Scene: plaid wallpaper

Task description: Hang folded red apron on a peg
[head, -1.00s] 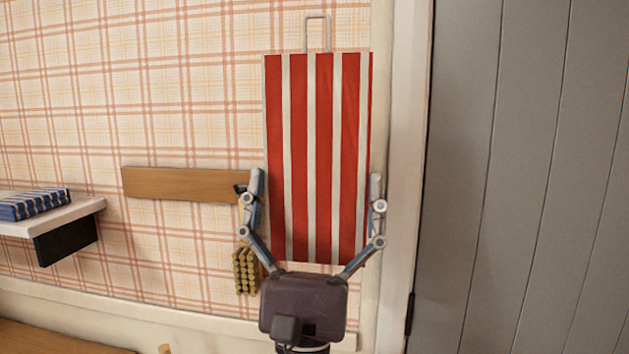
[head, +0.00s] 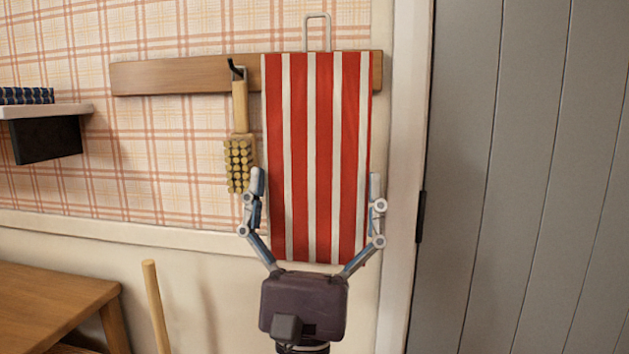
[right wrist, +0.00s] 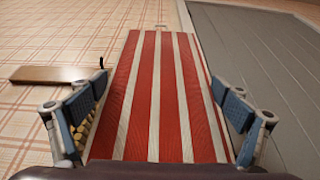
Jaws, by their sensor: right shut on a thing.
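The folded apron (head: 318,150) has red and white stripes and a wire-like loop (head: 318,32) at its top. My right gripper (head: 315,190) is shut on the apron, one finger at each side edge, and holds it upright. The apron also fills the middle of the right wrist view (right wrist: 165,95), between the two fingers (right wrist: 165,110). A wooden peg board (head: 170,75) is on the wall behind it. One dark peg (head: 236,70) shows left of the apron, with a brush (head: 239,150) hanging below it. My left gripper is not in view.
A grey door (head: 520,180) with a pale frame stands close on the right. A shelf (head: 45,111) with a blue striped item is at the left. A wooden table (head: 50,300) and an upright wooden stick (head: 156,305) are at the lower left.

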